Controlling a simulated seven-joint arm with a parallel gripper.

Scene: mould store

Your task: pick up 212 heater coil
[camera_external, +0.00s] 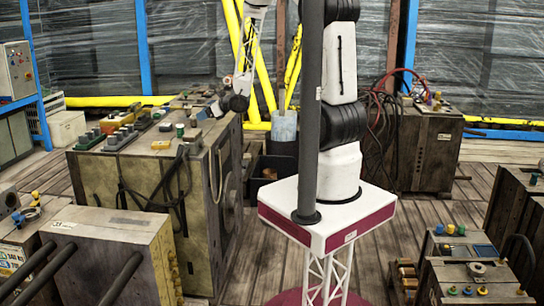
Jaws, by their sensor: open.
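I cannot tell which of the small parts in view is the 212 heater coil; no label with that number is readable. Several small parts (122,118) in green, grey, orange and yellow lie on top of the big worn mould block (110,185) left of centre. My gripper (222,104) is at the end of the white arm, over the back right corner of that block. It is open. It is small and dark here, its fingertips are hard to make out, and I see nothing held between them.
A pale block (105,232) with dark rods stands in front left. Another block (425,145) with red hoses is at back right. Small parts sit on a low block (470,272) at front right.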

